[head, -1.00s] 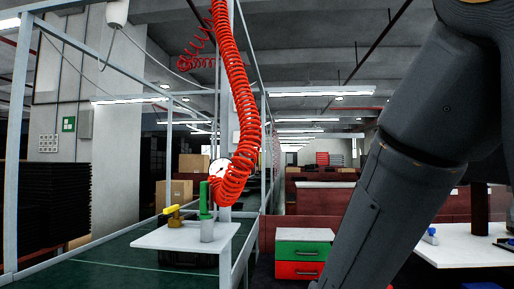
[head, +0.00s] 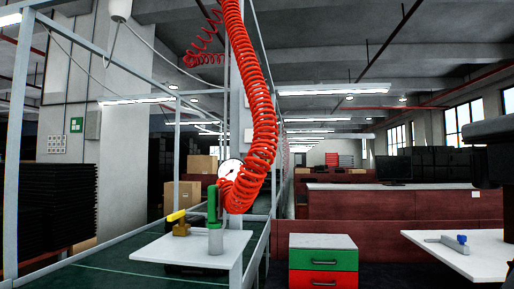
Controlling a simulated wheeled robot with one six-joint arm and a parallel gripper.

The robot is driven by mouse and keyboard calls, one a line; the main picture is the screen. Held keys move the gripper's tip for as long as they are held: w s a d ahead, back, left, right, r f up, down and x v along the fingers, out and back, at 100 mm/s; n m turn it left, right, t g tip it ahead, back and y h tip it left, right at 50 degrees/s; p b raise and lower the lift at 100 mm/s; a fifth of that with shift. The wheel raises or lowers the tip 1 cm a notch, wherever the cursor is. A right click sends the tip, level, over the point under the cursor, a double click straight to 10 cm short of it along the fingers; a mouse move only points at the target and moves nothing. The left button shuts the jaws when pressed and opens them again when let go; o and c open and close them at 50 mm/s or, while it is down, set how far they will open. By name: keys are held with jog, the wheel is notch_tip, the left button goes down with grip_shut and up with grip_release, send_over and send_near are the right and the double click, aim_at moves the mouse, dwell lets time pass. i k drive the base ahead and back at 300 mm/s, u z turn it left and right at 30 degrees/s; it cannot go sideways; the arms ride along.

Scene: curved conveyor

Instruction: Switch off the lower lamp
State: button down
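Several long ceiling lamps are lit in the head view. One lit tube lamp (head: 137,101) hangs low on the frame over the green conveyor (head: 110,277) at the left. I cannot tell which lamp is the lower one, and I see no clear lamp switch. A grey box (head: 93,124) and a panel with a green mark (head: 76,125) are on the pale pillar. My gripper is not in view. A dark shape at the right edge may be part of my arm.
A red coiled hose (head: 262,120) hangs before a post. A white shelf (head: 180,250) holds a green-handled tool (head: 213,208) and a yellow valve (head: 178,223). A drawer cabinet (head: 323,262) and a white table (head: 475,255) stand right.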

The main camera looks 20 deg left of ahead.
aim_at(248, 133)
jog(key=k, duration=0.65)
jog(key=u, duration=0.9)
jog(key=i, duration=0.5)
